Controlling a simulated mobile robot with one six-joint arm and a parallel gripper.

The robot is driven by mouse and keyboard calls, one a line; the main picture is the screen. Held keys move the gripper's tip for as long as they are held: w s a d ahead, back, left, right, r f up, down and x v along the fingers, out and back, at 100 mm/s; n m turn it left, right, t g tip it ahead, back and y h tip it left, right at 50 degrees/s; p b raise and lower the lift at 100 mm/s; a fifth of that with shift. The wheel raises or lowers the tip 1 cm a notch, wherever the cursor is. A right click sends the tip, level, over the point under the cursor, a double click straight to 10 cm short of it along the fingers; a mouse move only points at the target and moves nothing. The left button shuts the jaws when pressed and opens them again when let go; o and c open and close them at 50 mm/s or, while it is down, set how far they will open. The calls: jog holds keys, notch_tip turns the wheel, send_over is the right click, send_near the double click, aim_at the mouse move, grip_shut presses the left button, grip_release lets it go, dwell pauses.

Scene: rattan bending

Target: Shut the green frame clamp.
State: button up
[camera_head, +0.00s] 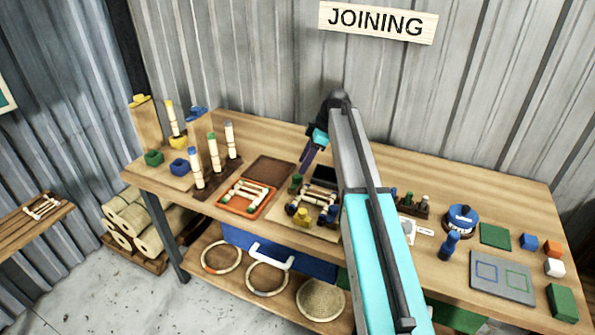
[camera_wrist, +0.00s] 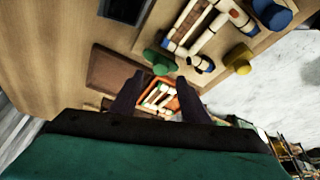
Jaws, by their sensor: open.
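The green frame clamp (camera_head: 296,184) is at the back left corner of a light board (camera_head: 286,223) that holds a rattan frame (camera_head: 318,193). In the wrist view the clamp shows as a rounded green piece (camera_wrist: 160,62) beside the frame (camera_wrist: 210,28). I cannot tell whether the clamp is open or shut. My gripper (camera_head: 304,161) is above the table, pointing down near the clamp. In the wrist view its dark fingers (camera_wrist: 160,98) are spread with nothing held between them, and the clamp appears just beyond their tips.
A yellow clamp (camera_wrist: 238,60) and a blue clamp (camera_wrist: 272,12) stand along the same board. An orange tray (camera_head: 246,208) with rattan pieces lies left of it. Upright rattan posts (camera_head: 196,168) stand farther left. A blue round container (camera_head: 461,219) is on the right.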

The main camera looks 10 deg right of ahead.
aim_at(296, 176)
jog(key=shift+p+x, duration=0.75)
jog(key=shift+x, duration=2.1)
jog(key=shift+r, duration=0.1)
jog(key=c, duration=1.1)
jog(key=shift+o, duration=0.2)
jog(key=shift+a, duration=0.25)
jog(key=shift+d, duration=0.1)
grip_shut()
